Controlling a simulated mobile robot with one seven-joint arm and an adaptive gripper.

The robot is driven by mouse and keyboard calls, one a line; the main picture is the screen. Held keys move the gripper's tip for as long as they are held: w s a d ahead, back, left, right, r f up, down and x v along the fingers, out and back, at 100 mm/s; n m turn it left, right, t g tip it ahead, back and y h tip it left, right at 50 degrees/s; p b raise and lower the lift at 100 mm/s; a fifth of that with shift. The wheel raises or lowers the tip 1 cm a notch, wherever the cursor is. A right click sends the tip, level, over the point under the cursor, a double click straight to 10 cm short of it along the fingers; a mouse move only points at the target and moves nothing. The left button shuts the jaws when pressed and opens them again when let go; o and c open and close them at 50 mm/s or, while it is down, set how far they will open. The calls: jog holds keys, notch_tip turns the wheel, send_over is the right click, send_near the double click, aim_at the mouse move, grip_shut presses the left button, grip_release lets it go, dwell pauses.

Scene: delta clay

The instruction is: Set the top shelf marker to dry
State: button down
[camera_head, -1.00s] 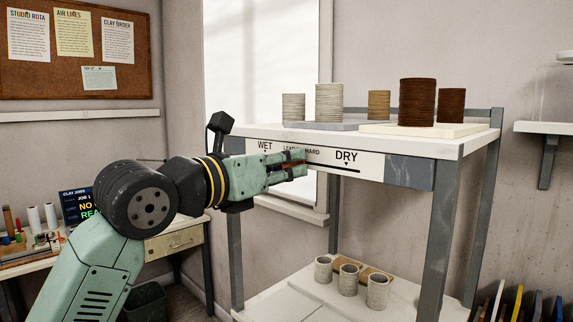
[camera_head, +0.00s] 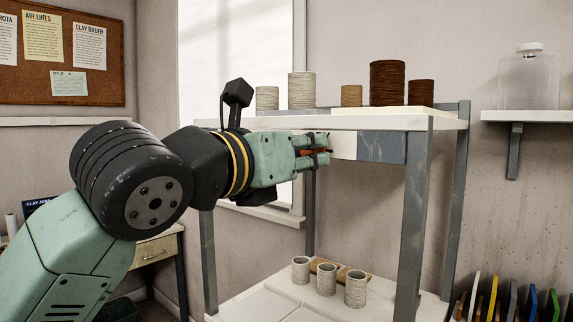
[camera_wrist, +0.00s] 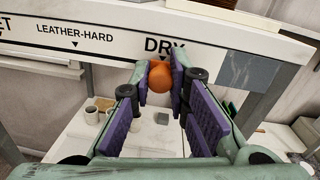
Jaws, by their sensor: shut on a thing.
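The marker is an orange rounded knob (camera_wrist: 160,76) on the front edge of the top shelf (camera_head: 400,121). My gripper (camera_wrist: 160,72) is shut on the knob, one purple-padded finger on each side. In the head view my gripper (camera_head: 322,151) covers most of the strip, and only a sliver of orange shows between the fingers.
Several pale cups (camera_head: 326,280) stand on the lower shelf (camera_head: 260,305). A grey post (camera_head: 413,220) is right of my gripper. A wall shelf with a clear jar (camera_head: 531,80) is further right.

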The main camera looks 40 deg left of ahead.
jog(key=shift+d, duration=0.2)
jog(key=c, duration=1.5)
grip_release()
jog(key=shift+d, duration=0.1)
jog(key=shift+s, duration=0.1)
jog(key=s, duration=1.1)
jog(key=shift+s+a, duration=0.2)
jog(key=shift+s, duration=0.15)
